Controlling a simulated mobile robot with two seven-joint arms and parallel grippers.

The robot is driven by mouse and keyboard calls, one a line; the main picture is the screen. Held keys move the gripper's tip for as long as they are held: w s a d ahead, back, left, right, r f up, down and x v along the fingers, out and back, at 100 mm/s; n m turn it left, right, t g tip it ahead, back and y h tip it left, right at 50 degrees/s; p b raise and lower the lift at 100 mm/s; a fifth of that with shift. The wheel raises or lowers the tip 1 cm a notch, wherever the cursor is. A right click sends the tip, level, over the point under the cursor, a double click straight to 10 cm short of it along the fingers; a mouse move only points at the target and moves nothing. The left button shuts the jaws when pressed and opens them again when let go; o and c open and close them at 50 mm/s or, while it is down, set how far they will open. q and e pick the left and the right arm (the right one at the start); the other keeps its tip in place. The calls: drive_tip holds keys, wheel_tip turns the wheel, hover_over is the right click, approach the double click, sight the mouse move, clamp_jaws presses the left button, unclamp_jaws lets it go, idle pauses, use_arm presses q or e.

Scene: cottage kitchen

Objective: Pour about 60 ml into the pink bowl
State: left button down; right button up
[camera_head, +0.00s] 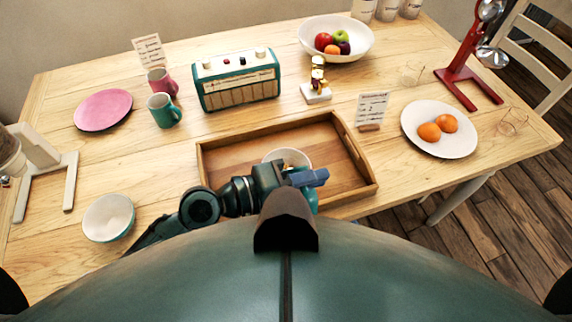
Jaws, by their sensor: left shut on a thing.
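My left gripper (300,178) is over the near part of the wooden tray (227,143), shut on a teal thing (312,197). The teal thing is mostly hidden behind the gripper and my own body, so its shape, tilt and contents cannot be told. A bowl (287,155) with a pale inside stands in the tray just behind the gripper. Its outer colour is hidden, so I cannot tell if it is the pink bowl. No poured stream shows. My right gripper is not in view.
A pale bowl with a teal outside (108,218) stands at the near left. A teal radio (236,82), two mugs (164,109) and a pink plate (103,110) are behind the tray. A plate with oranges (440,147) is right. The tray's right half is clear.

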use_arm(q)
drive_tip(key=shift+w+a+f+n, duration=0.1)
drive_tip(key=shift+w+n, duration=0.3)
drive_tip(key=shift+n, duration=0.2)
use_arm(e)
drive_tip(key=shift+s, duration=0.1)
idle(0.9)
use_arm(q)
drive_tip(key=shift+w+a+r+n+g+p, duration=0.1)
drive_tip(key=shift+w+r+n+g+p, duration=0.35)
drive_tip(key=shift+p, duration=0.3)
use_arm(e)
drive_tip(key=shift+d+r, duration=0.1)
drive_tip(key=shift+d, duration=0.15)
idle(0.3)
